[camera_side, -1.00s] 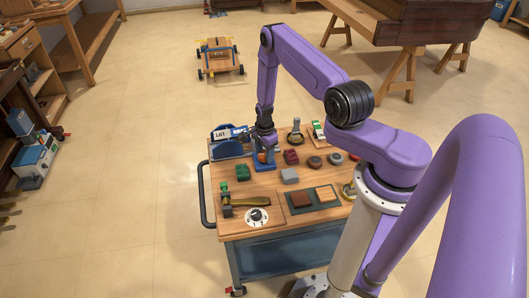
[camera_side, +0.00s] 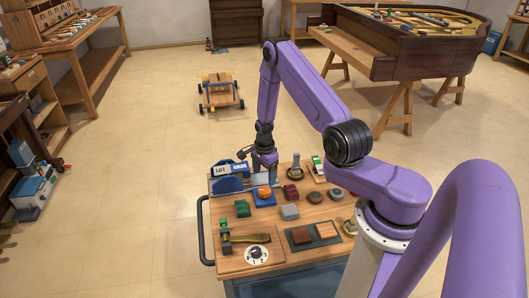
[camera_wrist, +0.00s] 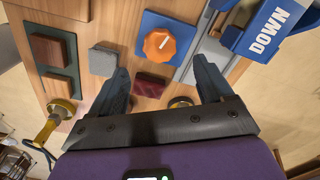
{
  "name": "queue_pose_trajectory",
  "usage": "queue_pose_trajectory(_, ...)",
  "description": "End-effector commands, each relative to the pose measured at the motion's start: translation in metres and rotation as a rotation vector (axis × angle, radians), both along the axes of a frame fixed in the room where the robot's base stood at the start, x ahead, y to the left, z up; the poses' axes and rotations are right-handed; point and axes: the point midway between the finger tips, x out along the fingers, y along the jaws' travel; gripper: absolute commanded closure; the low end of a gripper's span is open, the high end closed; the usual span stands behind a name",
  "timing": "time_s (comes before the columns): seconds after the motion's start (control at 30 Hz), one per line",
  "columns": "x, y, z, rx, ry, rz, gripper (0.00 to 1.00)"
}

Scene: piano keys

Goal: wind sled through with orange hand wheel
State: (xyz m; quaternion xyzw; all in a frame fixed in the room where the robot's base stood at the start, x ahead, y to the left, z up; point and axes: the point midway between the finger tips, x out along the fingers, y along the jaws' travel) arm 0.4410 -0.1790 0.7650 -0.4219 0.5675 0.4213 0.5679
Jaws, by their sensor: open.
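The orange hand wheel (camera_side: 264,191) sits on a square blue base (camera_side: 263,199) near the back of the bench top. In the wrist view the wheel (camera_wrist: 160,43) is a lobed knob with a pale line on it, flat on its blue base (camera_wrist: 177,20). My gripper (camera_side: 265,164) is above and just behind the wheel in the side view.
A blue block with lettered labels (camera_side: 229,172) stands left of my gripper; its label reads DOWN (camera_wrist: 270,30) in the wrist view. A grey block (camera_side: 289,212), dark red block (camera_side: 291,192), green block (camera_side: 242,208) and round knobs (camera_side: 314,197) crowd the bench top (camera_side: 275,262).

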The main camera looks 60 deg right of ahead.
Motion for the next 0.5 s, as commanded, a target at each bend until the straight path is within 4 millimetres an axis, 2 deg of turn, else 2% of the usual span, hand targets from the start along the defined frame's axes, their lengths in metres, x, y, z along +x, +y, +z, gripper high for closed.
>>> queue_pose_trajectory(0.3, 0.0, -0.001, 0.055, -0.002, -0.003, -0.001, 0.2)
queue_pose_trajectory(0.5, 0.0, -0.001, 0.083, -0.001, -0.002, -0.001, 0.2)
